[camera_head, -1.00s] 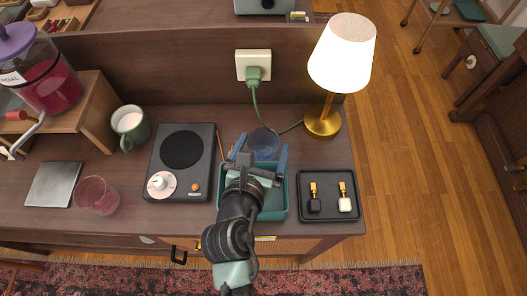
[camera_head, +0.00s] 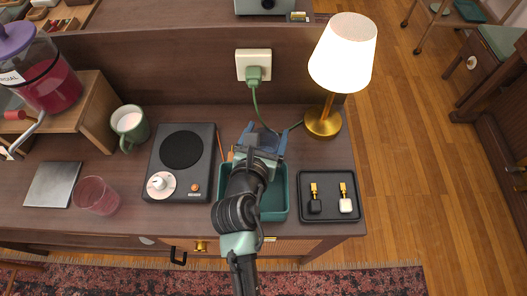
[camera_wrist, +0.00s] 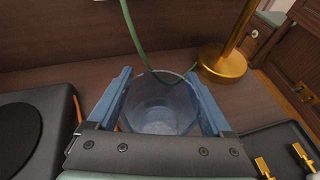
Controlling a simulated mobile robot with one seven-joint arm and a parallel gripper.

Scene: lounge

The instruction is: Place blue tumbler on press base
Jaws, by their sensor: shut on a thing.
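The blue tumbler (camera_wrist: 162,108) is a clear, bluish glass seen from above in the wrist view, upright between my two blue fingers. My gripper (camera_wrist: 158,80) is shut on it, one finger along each side. In the head view my gripper (camera_head: 265,136) is behind the teal tray, near the back of the cabinet top, and mostly hides the tumbler. Nothing is labelled as the press base. A flat silver square plate (camera_head: 53,184) lies at the left, and a dark unit with a round black disc (camera_head: 181,150) and a dial stands left of my gripper.
A teal tray (camera_head: 278,205) lies under my arm. A lamp (camera_head: 323,122) and green cord stand close right of my gripper. A black tray (camera_head: 328,216) holds two small items. A green mug (camera_head: 129,125), a pink glass (camera_head: 97,195) and a drink dispenser (camera_head: 45,75) are left.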

